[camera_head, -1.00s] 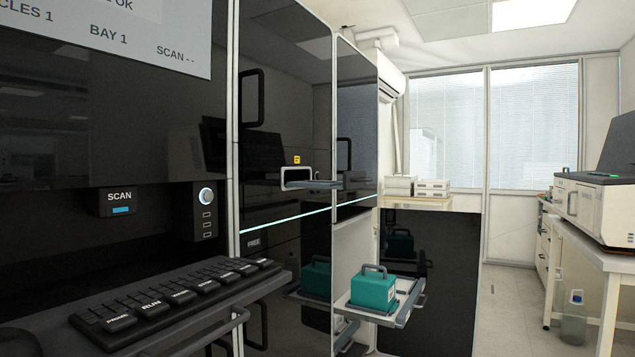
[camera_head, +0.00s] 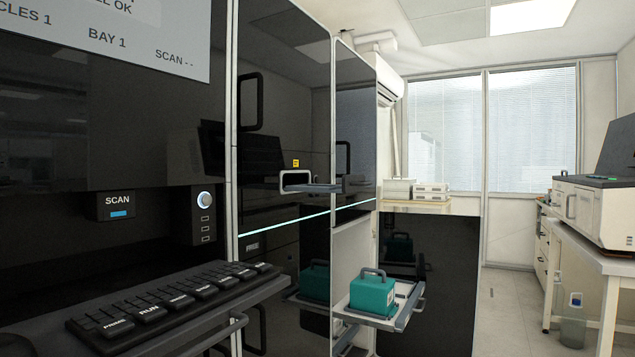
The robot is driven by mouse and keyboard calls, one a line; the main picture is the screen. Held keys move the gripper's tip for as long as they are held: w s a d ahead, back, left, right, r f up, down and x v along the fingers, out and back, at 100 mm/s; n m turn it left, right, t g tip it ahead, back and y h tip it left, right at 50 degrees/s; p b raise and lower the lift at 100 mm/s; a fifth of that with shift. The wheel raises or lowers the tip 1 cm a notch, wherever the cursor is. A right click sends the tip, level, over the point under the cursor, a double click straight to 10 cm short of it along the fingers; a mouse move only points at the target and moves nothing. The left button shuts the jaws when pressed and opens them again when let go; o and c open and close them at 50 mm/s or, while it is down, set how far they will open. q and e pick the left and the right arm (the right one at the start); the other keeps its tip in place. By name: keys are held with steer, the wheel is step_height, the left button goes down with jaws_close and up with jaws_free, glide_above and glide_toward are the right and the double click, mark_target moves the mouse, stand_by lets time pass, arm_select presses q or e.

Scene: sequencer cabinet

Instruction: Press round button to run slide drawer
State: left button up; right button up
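The round button (camera_head: 204,199) is a pale disc with a lit ring at the top of a small dark panel on the black cabinet front, left of centre. Small square marks sit below it. The slide drawer (camera_head: 312,186) appears to be the small tray with a light frame that sticks out of the cabinet front at mid height. Neither gripper can be made out in the view. A dark rounded shape at the lower left edge is too cut off to identify.
A SCAN unit (camera_head: 116,205) is left of the button. A keyboard (camera_head: 170,302) on a pulled-out shelf juts out below. A teal box (camera_head: 372,293) with a handle sits on a lower open tray (camera_head: 411,311). A white bench (camera_head: 600,255) stands at right; the floor between is clear.

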jaws_close()
stand_by(1.4)
steer(key=shift+r, duration=0.1)
